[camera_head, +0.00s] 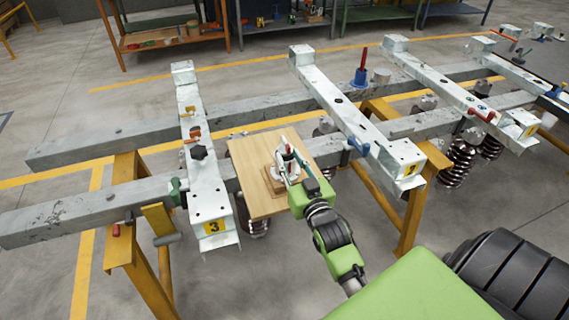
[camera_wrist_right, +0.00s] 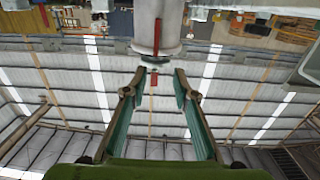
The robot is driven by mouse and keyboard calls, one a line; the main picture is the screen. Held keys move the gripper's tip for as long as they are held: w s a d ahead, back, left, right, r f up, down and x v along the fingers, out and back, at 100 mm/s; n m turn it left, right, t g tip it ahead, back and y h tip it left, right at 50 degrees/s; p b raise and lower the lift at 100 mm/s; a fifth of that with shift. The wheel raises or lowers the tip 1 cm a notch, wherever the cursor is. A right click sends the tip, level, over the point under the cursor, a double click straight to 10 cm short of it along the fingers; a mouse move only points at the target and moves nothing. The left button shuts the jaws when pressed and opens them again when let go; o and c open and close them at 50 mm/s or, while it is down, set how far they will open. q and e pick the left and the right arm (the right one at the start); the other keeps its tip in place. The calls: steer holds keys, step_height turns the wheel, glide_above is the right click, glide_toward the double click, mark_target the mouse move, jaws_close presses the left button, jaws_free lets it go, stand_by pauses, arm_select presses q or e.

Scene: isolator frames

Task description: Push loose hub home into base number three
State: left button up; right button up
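Base number three is the pale metal cross-beam (camera_head: 205,190) at left, with a yellow "3" plate at its near end. A black knob (camera_head: 198,152) sits on its top. A white cylindrical part (camera_head: 286,156) with a red piece stands on a small wooden block on the wooden board, right of this beam. I cannot tell for certain which is the loose hub. My right gripper (camera_head: 290,168) is at the white part. In the right wrist view its fingers (camera_wrist_right: 152,85) are spread, with a grey-white cylinder (camera_wrist_right: 172,22) and red strip just beyond the tips.
The wooden board (camera_head: 245,155) lies between beam three and the beam marked "2" (camera_head: 335,100). A blue part with a red handle (camera_head: 361,75) stands on the long rail. Coil springs (camera_head: 458,160) show below. Clamps stick up along the rails.

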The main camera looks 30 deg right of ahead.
mark_target(285, 143)
steer(key=x, duration=0.3)
steer(key=d+p+x, duration=0.1)
steer(key=x, duration=0.2)
steer(key=shift+s+r, duration=0.1)
steer(key=shift+s, duration=0.1)
steer(key=shift+a, duration=0.1)
jaws_close()
steer(key=shift+r, duration=0.45)
steer(key=shift+f, duration=0.1)
